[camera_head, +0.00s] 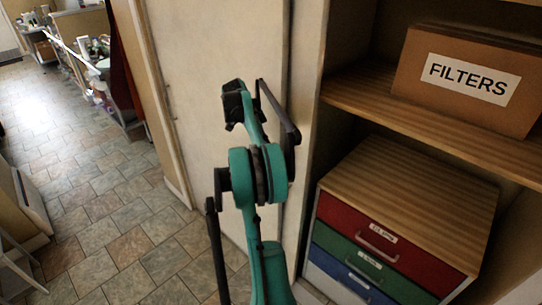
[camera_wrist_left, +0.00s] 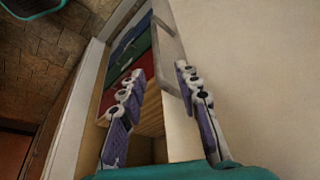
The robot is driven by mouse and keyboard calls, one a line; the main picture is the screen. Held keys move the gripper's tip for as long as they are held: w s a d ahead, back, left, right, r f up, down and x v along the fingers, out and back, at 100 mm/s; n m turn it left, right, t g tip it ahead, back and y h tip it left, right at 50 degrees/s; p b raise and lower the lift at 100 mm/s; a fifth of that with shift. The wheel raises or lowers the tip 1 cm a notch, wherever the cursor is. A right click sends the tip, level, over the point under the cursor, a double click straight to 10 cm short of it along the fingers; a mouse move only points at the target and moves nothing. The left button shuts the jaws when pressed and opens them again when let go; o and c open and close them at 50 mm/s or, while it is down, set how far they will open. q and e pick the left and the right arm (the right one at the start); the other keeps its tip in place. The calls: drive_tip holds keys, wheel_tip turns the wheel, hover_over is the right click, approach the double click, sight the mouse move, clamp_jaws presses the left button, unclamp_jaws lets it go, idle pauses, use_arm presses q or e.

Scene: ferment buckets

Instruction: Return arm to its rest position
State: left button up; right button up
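One of my teal arms (camera_head: 262,190) rises from the bottom middle of the head view, with its links folded upward in front of a cream panel. I cannot make out gripper fingers on it in that view. In the left wrist view my left gripper (camera_wrist_left: 160,72) shows two fingers with purple pads, spread well apart with nothing between them. The fingers point towards a cabinet with a drawer unit, seen tilted, and the cream panel. I cannot tell whether they touch anything. My right gripper is in neither view.
A cabinet at the right holds a cardboard box labelled FILTERS (camera_head: 465,80) on its wooden shelf (camera_head: 440,128). Below stands a drawer unit (camera_head: 415,190) with red, green and blue drawers, all closed. The cream panel (camera_head: 205,70) is beside it. Tiled floor (camera_head: 110,200) lies open at the left.

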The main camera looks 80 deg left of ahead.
use_arm(q)
drive_tip(key=shift+r, duration=0.25)
idle(0.4)
drive_tip(key=w+d+b, duration=0.3)
drive_tip(key=w+d, duration=1.5)
drive_tip(key=w, duration=0.3)
drive_tip(key=w+d+f+b, duration=0.15)
drive_tip(key=w+d, duration=0.35)
drive_tip(key=d, duration=0.8)
drive_tip(key=w+d+f+y+b, duration=0.1)
drive_tip(key=d+f+b, duration=0.25)
drive_tip(key=d, duration=1.45)
drive_tip(key=s+d+f+t+b, duration=0.1)
drive_tip(key=s+d+f, duration=0.1)
drive_tip(key=d+f, duration=0.2)
drive_tip(key=s+d+f+t+h+b, duration=0.1)
drive_tip(key=s+d+f, duration=0.2)
drive_tip(key=d, duration=0.7)
wheel_tip(320, 180, down, 2)
drive_tip(key=shift+d+f+t, duration=0.1)
drive_tip(key=shift+d+t, duration=0.1)
drive_tip(key=shift+t, duration=0.1)
drive_tip(key=shift+s, duration=0.1)
